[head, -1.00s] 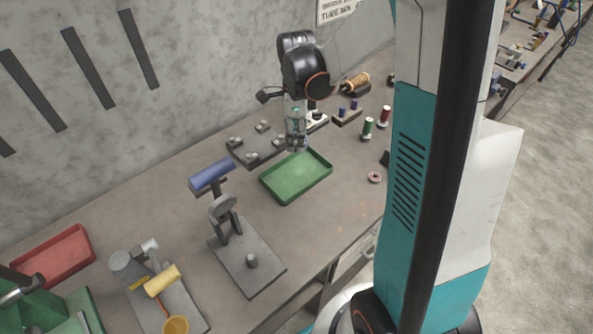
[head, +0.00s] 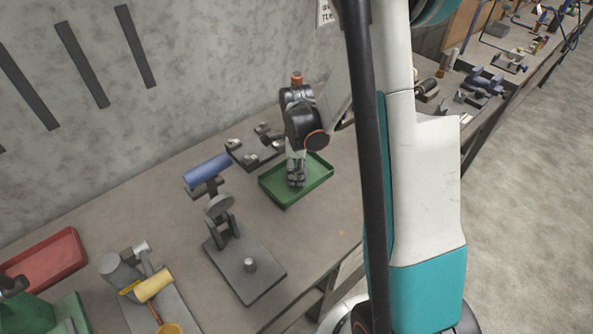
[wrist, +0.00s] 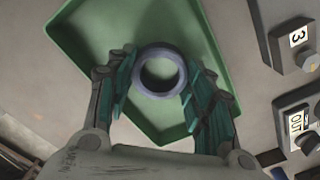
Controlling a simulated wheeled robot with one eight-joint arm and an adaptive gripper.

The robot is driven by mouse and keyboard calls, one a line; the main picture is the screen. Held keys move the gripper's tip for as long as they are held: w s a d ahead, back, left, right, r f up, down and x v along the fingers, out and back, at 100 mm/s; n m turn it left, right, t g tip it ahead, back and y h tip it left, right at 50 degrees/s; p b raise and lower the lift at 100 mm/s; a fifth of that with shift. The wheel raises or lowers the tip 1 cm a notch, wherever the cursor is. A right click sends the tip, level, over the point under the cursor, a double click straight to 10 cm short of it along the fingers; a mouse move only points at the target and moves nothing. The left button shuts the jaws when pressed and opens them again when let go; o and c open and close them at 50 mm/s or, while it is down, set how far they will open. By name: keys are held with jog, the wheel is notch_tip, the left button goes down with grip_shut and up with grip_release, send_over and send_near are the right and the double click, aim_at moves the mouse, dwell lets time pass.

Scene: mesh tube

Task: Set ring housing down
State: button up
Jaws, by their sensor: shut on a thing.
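The ring housing (wrist: 159,50) is a grey-blue ring between the fingers of my gripper (wrist: 158,92) in the wrist view. The fingers are shut on its two sides. It is over the green tray (wrist: 85,35); I cannot tell whether it touches the tray floor. In the head view my gripper (head: 296,182) points down inside the outline of the green tray (head: 312,190), and the ring housing cannot be made out there.
A red tray (head: 45,256) lies far left. Bare bench lies in front of the green tray.

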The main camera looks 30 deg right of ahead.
jog(key=shift+r, duration=0.1)
jog(key=o, duration=1.3)
notch_tip(320, 180, up, 12)
jog(key=p, duration=0.3)
